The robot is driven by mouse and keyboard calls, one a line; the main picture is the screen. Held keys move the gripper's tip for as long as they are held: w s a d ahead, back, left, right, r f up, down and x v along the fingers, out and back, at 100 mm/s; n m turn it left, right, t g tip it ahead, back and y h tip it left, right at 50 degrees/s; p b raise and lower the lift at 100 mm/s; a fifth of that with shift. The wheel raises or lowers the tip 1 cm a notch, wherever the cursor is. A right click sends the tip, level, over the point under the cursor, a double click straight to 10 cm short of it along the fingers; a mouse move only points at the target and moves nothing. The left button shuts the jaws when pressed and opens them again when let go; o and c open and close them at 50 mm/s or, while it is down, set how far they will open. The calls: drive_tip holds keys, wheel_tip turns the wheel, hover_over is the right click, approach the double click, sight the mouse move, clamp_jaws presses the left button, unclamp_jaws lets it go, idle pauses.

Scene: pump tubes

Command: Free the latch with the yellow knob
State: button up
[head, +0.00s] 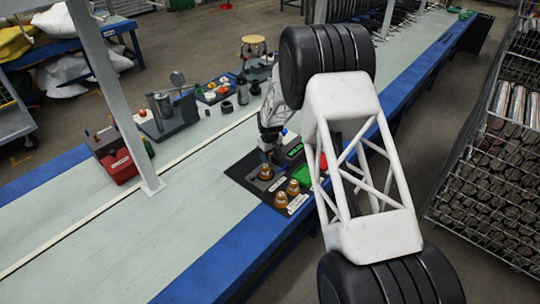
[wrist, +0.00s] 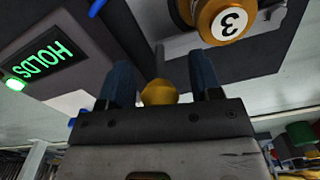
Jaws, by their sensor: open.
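The yellow knob (wrist: 158,92) shows in the wrist view between the two dark fingers of my gripper (wrist: 161,66). A thin grey rod runs up from behind the knob. My gripper is open, with a gap visible on both sides of the knob; whether a finger touches it I cannot tell. In the head view my gripper (head: 268,148) is low over the black station board (head: 243,178), and the knob is hidden or too small to tell there.
A green-lit display (wrist: 47,62) reads HOLDS, inverted, at the left of the wrist view. In the head view, several brass-coloured pieces (head: 281,199) stand at the board's front. The pale bench (head: 130,235) is clear to the left.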

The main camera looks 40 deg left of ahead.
drive_tip(key=shift+c, duration=0.3)
clamp_jaws()
drive_tip(key=shift+a, duration=0.2)
drive_tip(key=shift+s+a+n, duration=0.2)
drive_tip(key=shift+a+n, duration=0.7)
drive_tip(key=shift+n, duration=0.05)
drive_tip(key=shift+s+a+n, duration=0.15)
drive_tip(key=shift+a+n, duration=0.7)
drive_tip(key=shift+n, duration=0.1)
drive_tip(key=s+a+n, duration=0.2)
drive_tip(key=a+n, duration=0.2)
drive_tip(key=n, duration=0.1)
drive_tip(key=shift+s+a, duration=0.25)
drive_tip(key=shift+s, duration=0.15)
drive_tip(key=shift+s+a+r+n, duration=0.1)
drive_tip(key=shift+s+a+n, duration=0.45)
drive_tip(key=shift+n, duration=0.25)
drive_tip(key=shift+s+a+n, duration=0.3)
drive_tip(key=shift+s+n, duration=0.3)
drive_tip(key=shift+n, duration=0.2)
drive_tip(key=shift+s, duration=0.1)
drive_tip(key=shift+o, duration=0.3)
unclamp_jaws()
